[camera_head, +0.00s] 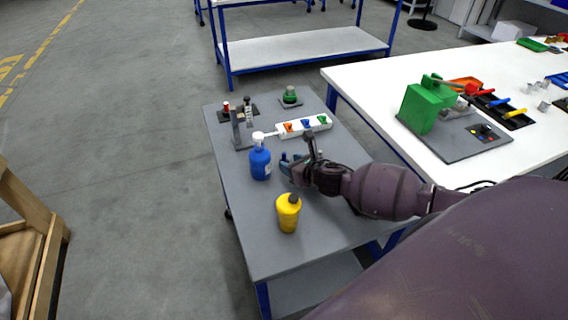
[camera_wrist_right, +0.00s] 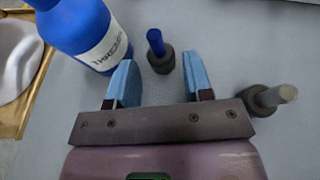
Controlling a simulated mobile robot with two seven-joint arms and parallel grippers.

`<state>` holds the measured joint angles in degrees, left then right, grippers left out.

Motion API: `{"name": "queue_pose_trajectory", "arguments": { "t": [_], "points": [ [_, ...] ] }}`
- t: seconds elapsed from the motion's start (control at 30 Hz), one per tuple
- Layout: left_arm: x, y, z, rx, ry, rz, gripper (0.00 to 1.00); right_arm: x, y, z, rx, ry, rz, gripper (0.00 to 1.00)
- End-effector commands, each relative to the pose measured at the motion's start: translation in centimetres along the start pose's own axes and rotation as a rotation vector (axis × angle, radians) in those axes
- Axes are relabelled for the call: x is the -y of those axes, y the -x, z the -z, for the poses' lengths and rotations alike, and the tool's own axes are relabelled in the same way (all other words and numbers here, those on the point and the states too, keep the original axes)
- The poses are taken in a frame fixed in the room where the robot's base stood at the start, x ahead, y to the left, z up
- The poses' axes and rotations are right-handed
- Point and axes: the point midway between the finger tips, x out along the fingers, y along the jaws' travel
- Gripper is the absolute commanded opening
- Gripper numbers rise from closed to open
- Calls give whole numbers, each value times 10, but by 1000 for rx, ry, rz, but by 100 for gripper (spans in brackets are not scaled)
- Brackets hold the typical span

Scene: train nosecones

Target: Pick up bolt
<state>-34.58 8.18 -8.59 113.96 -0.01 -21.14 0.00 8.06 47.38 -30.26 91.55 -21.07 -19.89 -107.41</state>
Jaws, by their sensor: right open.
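Two bolt-like parts show in the right wrist view. One has a blue shaft on a dark round head (camera_wrist_right: 157,50) and stands upright on the grey table, just beyond and between my fingertips. The other has a grey shaft and dark head (camera_wrist_right: 270,98) and lies to the right, outside the right finger. My right gripper (camera_wrist_right: 160,80) is open with its light-blue fingers apart and nothing between them. In the head view the right gripper (camera_head: 289,166) is low over the grey table, right of the blue bottle. I cannot make out the bolts clearly there. My left gripper is not in view.
The blue bottle (camera_head: 260,160) stands close to the gripper; it also shows in the wrist view (camera_wrist_right: 88,35). A yellow bottle (camera_head: 288,213) stands nearer on the grey table (camera_head: 270,255). A white tray (camera_head: 305,127) with coloured pieces lies behind. A white workbench (camera_head: 375,85) stands right.

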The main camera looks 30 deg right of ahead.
Motion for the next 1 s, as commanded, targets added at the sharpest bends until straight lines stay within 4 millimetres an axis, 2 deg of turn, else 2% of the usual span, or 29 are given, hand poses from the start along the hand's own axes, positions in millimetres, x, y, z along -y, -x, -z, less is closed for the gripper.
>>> {"name": "queue_pose_trajectory", "arguments": {
  "t": [0.1, 0.3, 0.6, 0.83, 0.9, 1.0],
  "points": [
    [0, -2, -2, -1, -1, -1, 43, -1, -18, 2, 1, -3, -1, 46],
    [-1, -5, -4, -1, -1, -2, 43, -1, -39, 2, 0, -2, -1, 46],
    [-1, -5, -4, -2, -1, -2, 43, 0, -41, 1, 0, 0, -1, 46],
    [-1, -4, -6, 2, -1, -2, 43, 0, -41, 1, 0, 0, -1, 11],
    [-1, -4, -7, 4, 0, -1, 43, 0, -41, 1, 0, 0, -1, 6],
    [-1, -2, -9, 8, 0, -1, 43, 0, -41, 1, 0, 0, -1, 6]
  ]
}}
